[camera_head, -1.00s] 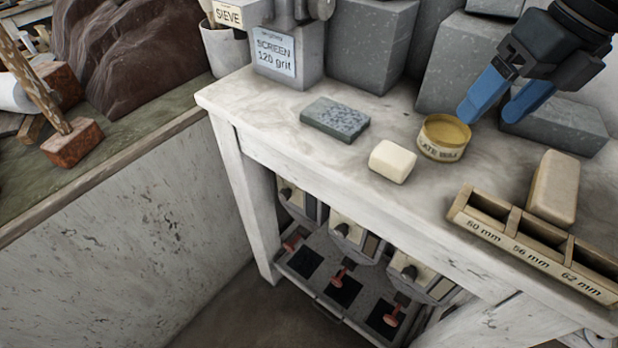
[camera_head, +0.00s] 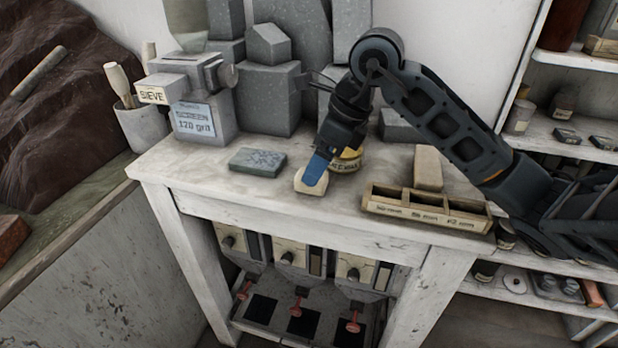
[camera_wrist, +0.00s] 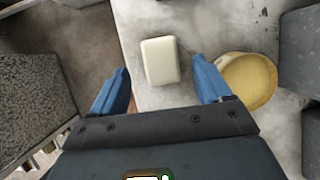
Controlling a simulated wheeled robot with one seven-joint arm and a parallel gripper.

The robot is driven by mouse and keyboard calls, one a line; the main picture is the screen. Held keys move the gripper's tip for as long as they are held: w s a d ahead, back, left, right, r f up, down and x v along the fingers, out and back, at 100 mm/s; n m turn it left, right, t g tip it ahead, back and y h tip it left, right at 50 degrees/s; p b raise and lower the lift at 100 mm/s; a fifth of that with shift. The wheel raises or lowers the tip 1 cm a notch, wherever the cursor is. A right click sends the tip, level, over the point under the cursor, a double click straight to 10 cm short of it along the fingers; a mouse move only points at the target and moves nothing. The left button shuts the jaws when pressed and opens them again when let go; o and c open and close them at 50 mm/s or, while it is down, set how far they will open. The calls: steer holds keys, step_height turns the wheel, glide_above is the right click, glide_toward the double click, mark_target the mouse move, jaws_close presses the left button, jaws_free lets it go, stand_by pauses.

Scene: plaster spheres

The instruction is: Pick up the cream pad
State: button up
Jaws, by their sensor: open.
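The cream pad (camera_head: 301,186) lies on the white bench top (camera_head: 200,170), near its front edge. In the head view my blue-fingered gripper (camera_head: 315,172) covers part of it. In the wrist view the whole pad (camera_wrist: 160,61) shows as a rounded pale block ahead of the fingertips. My gripper (camera_wrist: 162,82) is open there, with one blue finger on each side of the pad's line. The pad is not gripped. Whether the fingers are level with it is hard to tell.
A round yellow tin (camera_wrist: 247,80) stands close beside the right finger; it also shows behind my gripper in the head view (camera_head: 347,163). A grey speckled block (camera_head: 257,162) lies left of the pad. A labelled wooden tray (camera_head: 425,213) and a tan block (camera_head: 428,168) stand to the right.

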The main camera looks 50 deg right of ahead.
steer(key=shift+x, duration=1.55)
steer(key=c, duration=1.1)
steer(key=shift+r, duration=0.1)
steer(key=shift+r, duration=0.45)
steer(key=v, duration=0.2)
steer(key=b+v, duration=0.1)
steer(key=shift+w+d+r, duration=0.2)
steer(key=shift+w, duration=0.05)
steer(key=s+d+r+b, duration=0.1)
steer(key=s+d+r, duration=0.1)
steer(key=s+d+r+b, duration=0.1)
steer(key=s+d+r, duration=0.1)
steer(key=s, duration=0.1)
steer(key=s+d+r+b, duration=0.1)
steer(key=s+d+r, duration=0.1)
steer(key=s+d, duration=0.1)
steer(key=shift+s+r, duration=0.2)
steer(key=shift+r, duration=0.2)
